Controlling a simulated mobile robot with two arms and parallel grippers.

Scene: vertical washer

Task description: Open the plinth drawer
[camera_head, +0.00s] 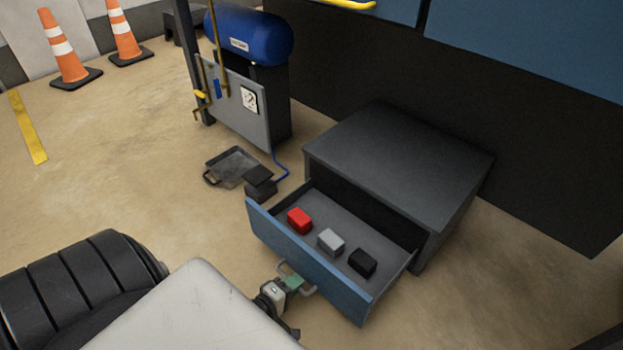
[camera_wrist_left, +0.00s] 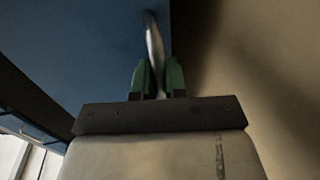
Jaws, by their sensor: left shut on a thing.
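The plinth drawer (camera_head: 310,262) has a blue front and stands well out of the dark grey plinth (camera_head: 400,165). A red block (camera_head: 299,220), a grey block (camera_head: 330,242) and a black block (camera_head: 362,262) lie inside it. My left gripper (camera_head: 293,281) is at the drawer's front, shut on the metal handle (camera_head: 308,289). In the left wrist view, its green fingers (camera_wrist_left: 158,80) close around the handle (camera_wrist_left: 153,40), with the blue drawer front (camera_wrist_left: 80,50) at the left. My right gripper is in neither view.
A blue tank (camera_head: 250,35) on a grey stand is behind, with a dark tray (camera_head: 235,167) on the floor near it. Two orange cones (camera_head: 66,50) stand at the back left.

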